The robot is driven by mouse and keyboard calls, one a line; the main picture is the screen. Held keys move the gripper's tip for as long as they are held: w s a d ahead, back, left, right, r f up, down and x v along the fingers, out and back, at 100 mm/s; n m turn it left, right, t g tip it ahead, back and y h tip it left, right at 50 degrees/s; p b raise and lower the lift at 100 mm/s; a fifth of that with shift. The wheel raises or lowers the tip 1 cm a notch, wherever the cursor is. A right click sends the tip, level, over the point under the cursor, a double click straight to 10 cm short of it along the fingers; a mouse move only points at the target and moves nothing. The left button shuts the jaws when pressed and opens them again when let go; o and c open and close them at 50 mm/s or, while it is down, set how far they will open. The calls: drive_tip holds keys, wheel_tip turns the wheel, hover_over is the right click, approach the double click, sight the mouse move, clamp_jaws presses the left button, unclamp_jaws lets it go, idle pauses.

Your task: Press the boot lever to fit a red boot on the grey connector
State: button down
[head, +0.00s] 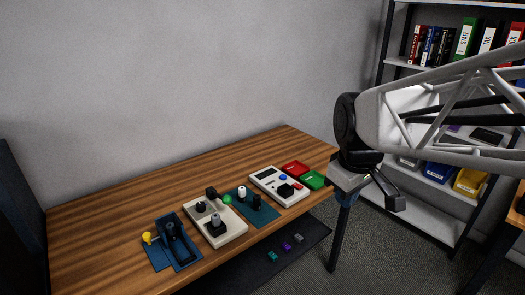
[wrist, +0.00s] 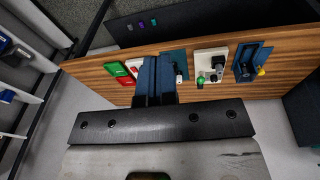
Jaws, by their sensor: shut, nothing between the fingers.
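My gripper (head: 376,192) hangs off the table's right end in the head view. In the wrist view its blue fingers (wrist: 155,75) are together with nothing held. A lever with a yellow ball (head: 147,237) stands by a dark blue fixture (head: 163,258) at the table's left. A lever with a green ball (head: 227,199) stands by a beige fixture (head: 232,228) with dark and grey posts. I cannot tell which is the boot lever. A small grey piece (head: 298,238), possibly the grey connector, lies on the dark lower surface. I cannot make out a red boot.
A teal plate (head: 262,211) holds a white and a black piece. Purple and teal pieces lie on the dark lower surface (head: 250,280). The wooden table's (head: 120,205) back strip is clear.

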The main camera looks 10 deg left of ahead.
drive_tip(key=w+a+n, duration=0.5)
drive_tip(key=w+a, duration=0.1)
drive_tip(key=w, duration=0.2)
drive_tip(key=n+g, duration=0.2)
drive_tip(key=n, duration=1.2)
hover_over(227, 197)
wheel_tip(227, 197, down, 6)
drive_tip(key=shift+w+a+r, duration=0.15)
wheel_tip(227, 197, down, 14)
